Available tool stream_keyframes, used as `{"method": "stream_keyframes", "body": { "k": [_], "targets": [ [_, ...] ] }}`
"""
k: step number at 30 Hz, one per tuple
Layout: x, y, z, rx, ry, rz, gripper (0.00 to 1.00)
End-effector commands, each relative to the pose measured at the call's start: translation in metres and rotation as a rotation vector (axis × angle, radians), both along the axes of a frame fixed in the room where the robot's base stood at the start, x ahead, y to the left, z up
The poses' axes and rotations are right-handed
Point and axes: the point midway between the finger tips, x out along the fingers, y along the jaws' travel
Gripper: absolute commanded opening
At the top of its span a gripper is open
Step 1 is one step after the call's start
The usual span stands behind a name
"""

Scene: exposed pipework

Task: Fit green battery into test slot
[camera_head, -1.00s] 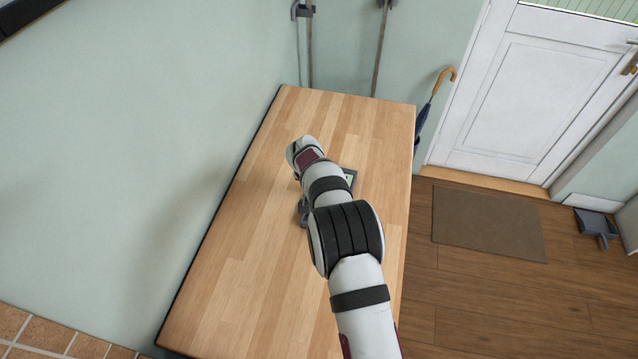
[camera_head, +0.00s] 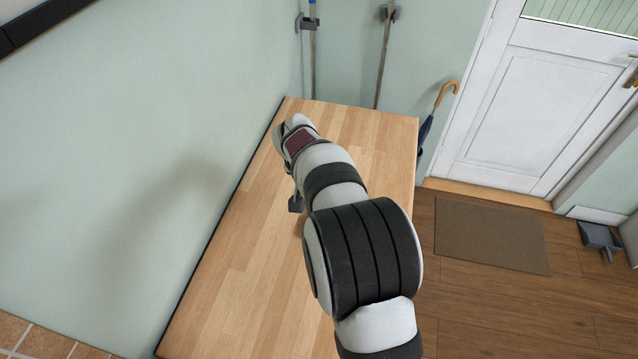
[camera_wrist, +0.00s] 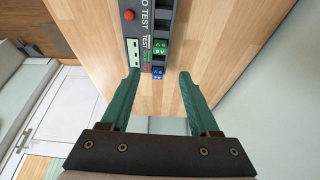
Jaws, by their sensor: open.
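In the wrist view, a small green block (camera_wrist: 161,48), which looks like the green battery, sits in the dark holder at the far side, ahead of my fingertips. A blue block (camera_wrist: 157,72) sits just nearer. Left of them is a grey tester (camera_wrist: 133,22) with TEST lettering, a red button and a pale panel. The test slot itself is too small to make out. My gripper (camera_wrist: 159,77) is open and empty, its green fingers spread on either side of the blue block's line. In the head view my arm hides the tester and blocks.
The wooden bench top (camera_head: 235,270) is clear on the left side of my arm. A pale green wall (camera_head: 130,130) runs along its left edge. An umbrella (camera_head: 432,125) and poles hang beyond the far end. A white door (camera_head: 520,110) stands at right.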

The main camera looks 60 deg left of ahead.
Motion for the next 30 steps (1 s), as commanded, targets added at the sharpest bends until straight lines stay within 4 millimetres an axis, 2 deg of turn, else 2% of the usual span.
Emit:
{"method": "stream_keyframes", "body": {
  "k": [5,7,8,9,11,12,14,15,16,17,18,19,21,24,27,30],
  "targets": [
    [0.001,-0.004,0.006,-0.002,0.002,-0.007,0.62],
    [0.02,-0.024,0.017,-0.009,0.012,-0.054,0.62],
    [0.035,-0.041,0.027,-0.016,0.02,-0.092,0.62],
    [0.057,-0.074,0.043,-0.027,0.037,-0.16,0.62],
    [0.089,-0.143,0.07,-0.049,0.078,-0.293,0.62],
    [0.102,-0.198,0.088,-0.062,0.115,-0.39,0.62],
    [0.104,-0.281,0.11,-0.071,0.179,-0.54,0.62],
    [0.092,-0.335,0.121,-0.07,0.227,-0.643,0.62],
    [0.078,-0.372,0.126,-0.065,0.267,-0.719,0.62],
    [0.059,-0.405,0.13,-0.055,0.305,-0.792,0.62],
    [0.031,-0.44,0.131,-0.037,0.357,-0.885,0.62],
    [0.009,-0.459,0.13,-0.019,0.392,-0.943,0.62],
    [-0.033,-0.484,0.124,0.02,0.457,-1.051,0.62],
    [-0.069,-0.495,0.114,0.063,0.513,-1.137,0.62],
    [-0.081,-0.496,0.11,0.077,0.531,-1.163,0.62],
    [-0.081,-0.496,0.11,0.077,0.532,-1.162,0.62]
  ]
}}
